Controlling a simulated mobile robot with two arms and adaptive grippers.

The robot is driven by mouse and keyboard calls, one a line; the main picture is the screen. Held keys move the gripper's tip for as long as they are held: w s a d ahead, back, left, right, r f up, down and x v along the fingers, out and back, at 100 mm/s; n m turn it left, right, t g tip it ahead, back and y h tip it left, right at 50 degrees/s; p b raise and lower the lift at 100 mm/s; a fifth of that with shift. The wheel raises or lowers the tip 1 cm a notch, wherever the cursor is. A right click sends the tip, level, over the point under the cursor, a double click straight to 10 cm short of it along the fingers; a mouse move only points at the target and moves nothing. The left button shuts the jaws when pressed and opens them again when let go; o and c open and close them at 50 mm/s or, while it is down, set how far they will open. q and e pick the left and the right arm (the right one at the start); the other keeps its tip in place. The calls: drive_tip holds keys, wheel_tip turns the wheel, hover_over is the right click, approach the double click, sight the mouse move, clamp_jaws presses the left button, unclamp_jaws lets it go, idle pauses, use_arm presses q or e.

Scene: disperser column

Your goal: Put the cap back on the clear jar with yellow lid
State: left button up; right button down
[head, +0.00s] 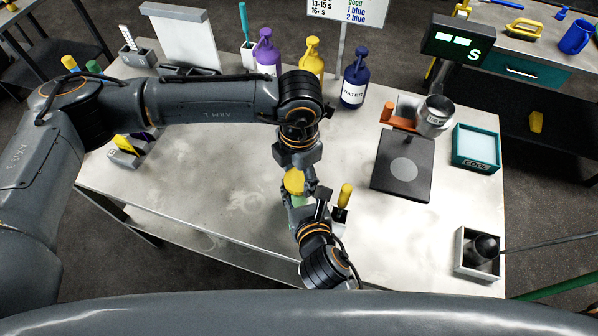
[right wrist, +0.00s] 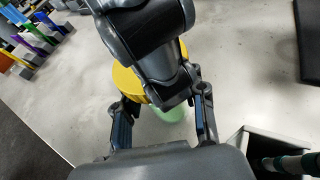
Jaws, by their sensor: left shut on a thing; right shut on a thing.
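The yellow lid (head: 293,183) is under my left gripper (head: 296,168), which points down and is shut on it. The lid also shows in the right wrist view (right wrist: 128,84), partly behind the left gripper (right wrist: 172,85). The clear jar shows as a pale green body (right wrist: 172,113) below the lid, mostly hidden by the grippers. My right gripper (head: 302,196) is shut on the jar from the near side, its fingers on either side of it. I cannot tell whether the lid touches the jar's rim or sits slightly above it.
A holder with a yellow-handled tool (head: 345,194) stands close right of the jar. A dark flat plate device (head: 403,168) is further right. Purple (head: 266,55), yellow (head: 311,57) and blue (head: 355,80) bottles stand at the back. The table's front left is clear.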

use_arm(q)
drive_tip(key=m, duration=0.4)
drive_tip(key=shift+m, duration=0.3)
drive_tip(key=m, duration=1.4)
drive_tip(key=o, duration=1.4)
drive_tip(key=shift+c, duration=0.2)
wheel_tip(320, 180, up, 12)
